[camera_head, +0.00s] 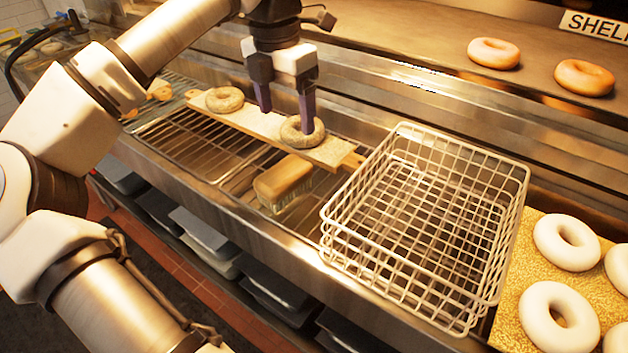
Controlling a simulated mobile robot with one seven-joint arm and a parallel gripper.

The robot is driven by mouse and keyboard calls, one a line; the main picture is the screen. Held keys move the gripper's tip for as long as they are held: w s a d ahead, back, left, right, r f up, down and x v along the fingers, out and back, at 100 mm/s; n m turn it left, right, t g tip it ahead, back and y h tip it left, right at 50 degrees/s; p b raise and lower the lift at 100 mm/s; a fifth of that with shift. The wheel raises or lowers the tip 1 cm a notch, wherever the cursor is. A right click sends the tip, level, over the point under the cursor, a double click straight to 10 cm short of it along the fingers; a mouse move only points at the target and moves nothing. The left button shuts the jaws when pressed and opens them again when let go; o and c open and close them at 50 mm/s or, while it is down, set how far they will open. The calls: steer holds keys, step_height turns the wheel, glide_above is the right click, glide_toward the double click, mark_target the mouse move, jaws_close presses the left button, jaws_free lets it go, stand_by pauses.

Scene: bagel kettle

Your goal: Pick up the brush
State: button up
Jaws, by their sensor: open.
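The brush (284,181) has a tan block-shaped top and a paler, bristle-like lower part. It lies on the wire rack of the metal trough, left of the wire basket. My gripper (286,119) is open and points down, its two dark purple fingers apart. In the picture it appears above and behind the brush, in front of the bagel board. The right finger overlaps a seeded bagel (302,131); I cannot tell whether it touches.
A white wire basket (327,217) stands empty at the right of the brush. A long board (262,122) bears seeded bagels, including one at its left (224,99). Pale bagels (566,242) lie on a yellow surface at right. A shelf (400,35) runs behind.

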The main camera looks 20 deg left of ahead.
mark_target(284, 170)
steer(key=f, duration=0.5)
steer(key=a+f+p, duration=0.1)
steer(key=f, duration=0.2)
steer(key=shift+s+f, duration=0.15)
steer(key=shift+f, duration=0.05)
steer(key=shift+f+p, duration=0.85)
steer(key=shift+f, duration=1.95)
steer(key=c, duration=1.1)
steer(key=shift+r, duration=0.1)
step_height(284, 170, up, 20)
steer(key=b, duration=0.2)
steer(key=shift+d, duration=0.1)
